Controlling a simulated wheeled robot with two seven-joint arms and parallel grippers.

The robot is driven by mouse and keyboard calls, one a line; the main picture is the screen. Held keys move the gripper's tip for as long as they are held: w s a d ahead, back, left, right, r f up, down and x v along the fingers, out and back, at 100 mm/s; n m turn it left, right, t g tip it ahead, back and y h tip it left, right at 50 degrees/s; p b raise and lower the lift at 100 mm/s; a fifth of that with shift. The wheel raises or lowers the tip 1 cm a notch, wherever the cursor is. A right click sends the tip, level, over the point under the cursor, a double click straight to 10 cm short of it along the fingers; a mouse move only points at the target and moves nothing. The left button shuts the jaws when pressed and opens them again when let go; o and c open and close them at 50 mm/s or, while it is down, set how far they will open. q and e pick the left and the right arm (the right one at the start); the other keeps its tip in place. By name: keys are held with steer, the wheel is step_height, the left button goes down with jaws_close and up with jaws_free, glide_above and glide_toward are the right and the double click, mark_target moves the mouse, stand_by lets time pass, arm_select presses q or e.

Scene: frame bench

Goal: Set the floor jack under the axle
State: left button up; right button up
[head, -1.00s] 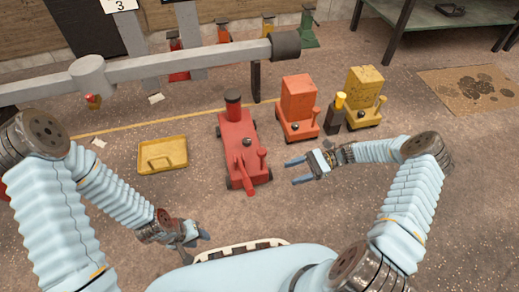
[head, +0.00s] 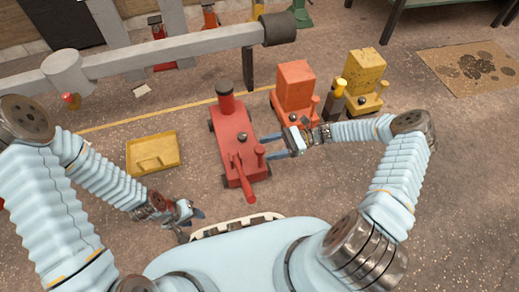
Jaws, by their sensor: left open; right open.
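The red floor jack (head: 234,135) stands on the floor in the middle of the head view. Its round black saddle is at the far end and its handle points toward me. The grey axle beam (head: 150,54) with a dark hub runs across above the floor, beyond the jack; the saddle shows just on the near side of it. My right gripper (head: 272,146) is open at the jack's right side, fingers pointing at its body; I cannot tell whether they touch. My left gripper (head: 192,222) is open and empty, low in the view, left of the jack's handle.
A yellow tray (head: 153,152) lies left of the jack. An orange-red jack (head: 295,90), a dark bottle-shaped jack (head: 334,103) with a yellow top and a yellow jack (head: 364,82) stand to the right. A stained mat (head: 477,66) lies at the far right. A yellow line crosses the floor.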

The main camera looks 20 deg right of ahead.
mark_target(260, 151)
steer(key=shift+s+a, duration=0.1)
steer(key=shift+a, duration=2)
jaws_close()
